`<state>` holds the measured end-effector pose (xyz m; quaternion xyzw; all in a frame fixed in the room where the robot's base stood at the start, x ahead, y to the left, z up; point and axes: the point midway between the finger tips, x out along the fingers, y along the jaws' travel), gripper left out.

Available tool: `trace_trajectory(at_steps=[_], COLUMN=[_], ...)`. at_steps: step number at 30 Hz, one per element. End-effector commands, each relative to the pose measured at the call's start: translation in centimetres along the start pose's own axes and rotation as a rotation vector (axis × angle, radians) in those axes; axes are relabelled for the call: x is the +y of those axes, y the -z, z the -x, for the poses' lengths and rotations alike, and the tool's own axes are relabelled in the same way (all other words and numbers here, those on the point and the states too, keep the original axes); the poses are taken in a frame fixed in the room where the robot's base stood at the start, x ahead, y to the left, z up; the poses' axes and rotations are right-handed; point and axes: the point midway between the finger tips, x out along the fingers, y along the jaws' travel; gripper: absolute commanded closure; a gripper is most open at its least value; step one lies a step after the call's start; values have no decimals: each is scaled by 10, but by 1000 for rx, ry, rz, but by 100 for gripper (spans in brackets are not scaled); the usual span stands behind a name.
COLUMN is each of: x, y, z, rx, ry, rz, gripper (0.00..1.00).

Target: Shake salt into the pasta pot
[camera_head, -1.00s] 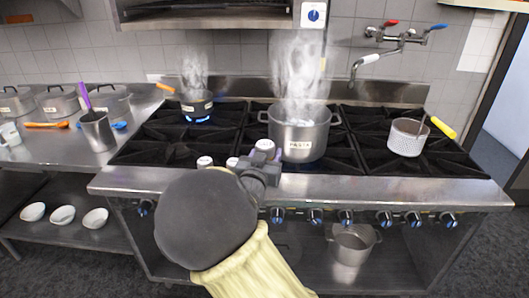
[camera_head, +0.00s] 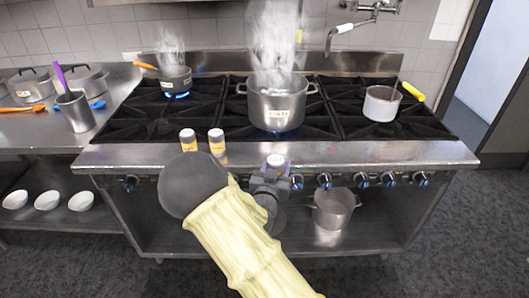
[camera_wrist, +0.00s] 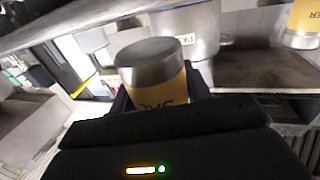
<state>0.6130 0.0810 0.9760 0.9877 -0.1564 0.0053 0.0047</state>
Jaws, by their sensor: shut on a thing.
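The pasta pot (camera_head: 262,105), large, metal and labelled, steams on the middle front burner. Its side with part of the label also shows in the wrist view (camera_wrist: 205,28). My gripper (camera_head: 270,178) is shut on the salt shaker (camera_head: 276,160), whose metal cap shows at the stove's front edge, in front of and below the pot, apart from it. In the wrist view the salt shaker (camera_wrist: 150,78) has a grey metal cap and a yellow label with partly visible letters. The gripper hides its lower part.
Two similar shakers (camera_head: 188,140) (camera_head: 216,141) stand on the stove's front ledge to the left. A small steaming pan (camera_head: 175,79) is on the back left burner. A tap (camera_head: 350,27) hangs behind.

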Motion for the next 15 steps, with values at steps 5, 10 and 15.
trace_trajectory(at_steps=[5,10,15], x=[44,80,94], y=[-55,-99,-115], z=[7,21,29], rx=[-6,-10,-12], ry=[-9,2,12], rz=[11,5,-6], gripper=[80,80,80])
